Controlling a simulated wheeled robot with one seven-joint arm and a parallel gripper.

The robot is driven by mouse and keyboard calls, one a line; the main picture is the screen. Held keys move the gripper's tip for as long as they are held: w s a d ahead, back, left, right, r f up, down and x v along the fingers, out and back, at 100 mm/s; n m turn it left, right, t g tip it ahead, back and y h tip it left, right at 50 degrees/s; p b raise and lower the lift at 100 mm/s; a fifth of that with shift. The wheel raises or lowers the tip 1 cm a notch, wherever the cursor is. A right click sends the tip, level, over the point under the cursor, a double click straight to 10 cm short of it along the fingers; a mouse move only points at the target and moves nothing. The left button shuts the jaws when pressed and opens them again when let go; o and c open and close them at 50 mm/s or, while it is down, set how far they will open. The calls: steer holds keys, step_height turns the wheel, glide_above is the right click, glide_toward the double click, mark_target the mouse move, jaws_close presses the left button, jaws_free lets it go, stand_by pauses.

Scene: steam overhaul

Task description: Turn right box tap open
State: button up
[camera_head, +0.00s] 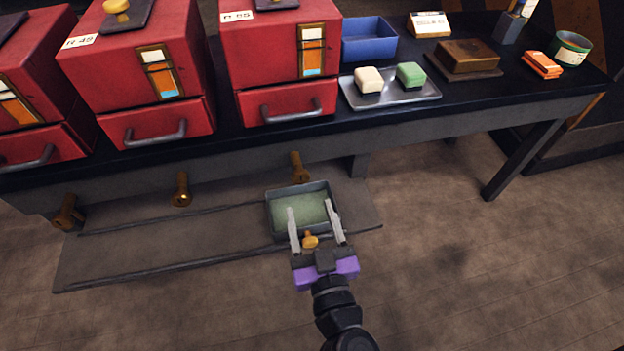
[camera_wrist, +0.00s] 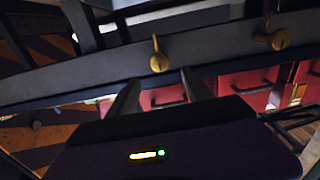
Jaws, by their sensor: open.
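The right box (camera_head: 272,50) is red, with a drawer and a gauge strip, on the dark bench. Its brass tap (camera_head: 298,166) sticks out below the bench's front edge. My gripper (camera_head: 309,206) is open below and in front of this tap, its fingers over a tray. In the wrist view, which looks upside down, the tap (camera_wrist: 159,60) shows just beyond the spread fingers (camera_wrist: 160,90), apart from them. A small brass-coloured piece (camera_head: 310,241) shows near the base of the fingers in the head view; I cannot tell what it belongs to.
A grey tray with a greenish inside (camera_head: 270,218) stands on the low shelf (camera_head: 160,250) under the tap. The middle tap (camera_head: 182,188) and left tap (camera_head: 68,212) are further left. A metal tray with soaps (camera_head: 408,98) is on the bench. Floor at right is clear.

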mark_target(301, 179)
steer(key=shift+p+x, duration=0.55)
steer(key=shift+x, duration=3.35)
jaws_close()
